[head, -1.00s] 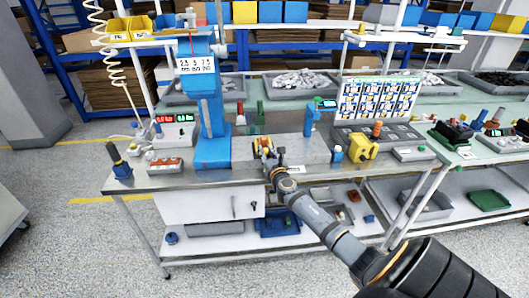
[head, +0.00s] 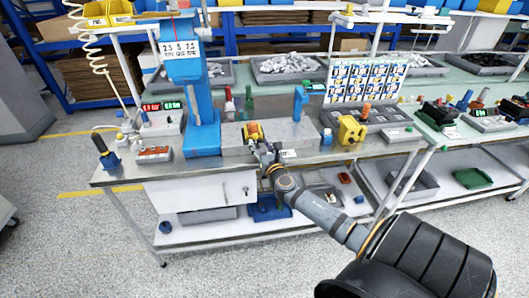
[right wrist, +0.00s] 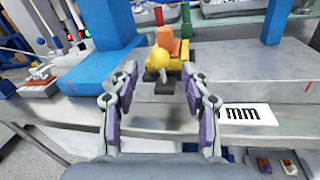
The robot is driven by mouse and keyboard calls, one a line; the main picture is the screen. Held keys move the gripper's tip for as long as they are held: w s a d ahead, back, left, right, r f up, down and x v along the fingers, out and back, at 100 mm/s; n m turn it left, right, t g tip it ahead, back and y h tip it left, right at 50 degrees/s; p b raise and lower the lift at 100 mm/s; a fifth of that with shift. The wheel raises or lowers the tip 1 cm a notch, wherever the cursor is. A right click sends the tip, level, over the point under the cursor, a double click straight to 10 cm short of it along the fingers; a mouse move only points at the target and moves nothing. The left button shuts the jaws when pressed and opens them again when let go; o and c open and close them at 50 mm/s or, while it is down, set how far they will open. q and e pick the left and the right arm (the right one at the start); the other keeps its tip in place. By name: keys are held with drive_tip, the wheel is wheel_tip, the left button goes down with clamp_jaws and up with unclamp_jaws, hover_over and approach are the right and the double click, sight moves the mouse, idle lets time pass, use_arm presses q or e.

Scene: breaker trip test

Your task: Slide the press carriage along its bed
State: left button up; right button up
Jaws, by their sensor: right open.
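The press carriage (head: 252,132), a small yellow and orange block, sits on the left part of the grey metal bed (head: 290,134), just right of the blue press column (head: 203,115). In the right wrist view the carriage (right wrist: 162,52) has a dark block on its near side, and the bed (right wrist: 250,72) runs to the right. My right gripper (head: 258,147) is at the near side of the carriage. In the right wrist view its fingers (right wrist: 159,74) are open, one on each side of the dark block, with visible gaps. My left gripper is not in view.
A yellow block (head: 350,130) stands right of the bed. An orange-topped box (head: 154,154) and a dark-handled blue piece (head: 106,153) are on the left of the bench. A white label reading "mm" (right wrist: 250,114) is on the bed's front.

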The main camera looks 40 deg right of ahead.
drive_tip(key=v, duration=0.6)
drive_tip(key=shift+s, duration=0.1)
drive_tip(key=s+d+f+m+g, duration=0.2)
drive_tip(key=s+f+m+g, duration=0.15)
drive_tip(key=f, duration=0.55)
drive_tip(key=s+d+f+m+g, duration=0.2)
drive_tip(key=f+m, duration=0.2)
drive_tip(key=f, duration=0.5)
drive_tip(key=s+a+f+m+g+y, duration=0.1)
drive_tip(key=s+f+m+g, duration=0.1)
drive_tip(key=s+f+m, duration=0.5)
drive_tip(key=s+a+f+m+g, duration=0.1)
drive_tip(key=s+f+g, duration=0.3)
drive_tip(key=f, duration=0.7)
drive_tip(key=s+a+f+m+g+y, duration=0.2)
drive_tip(key=s+a+f+m, duration=0.5)
drive_tip(key=s, duration=0.6)
drive_tip(key=s+a+f+m+g+y, duration=0.2)
drive_tip(key=s+a+f+m, duration=0.5)
drive_tip(key=s+a+f, duration=0.3)
drive_tip(key=s, duration=0.3)
drive_tip(key=shift+s+a+f, duration=0.3)
drive_tip(key=shift+a, duration=0.05)
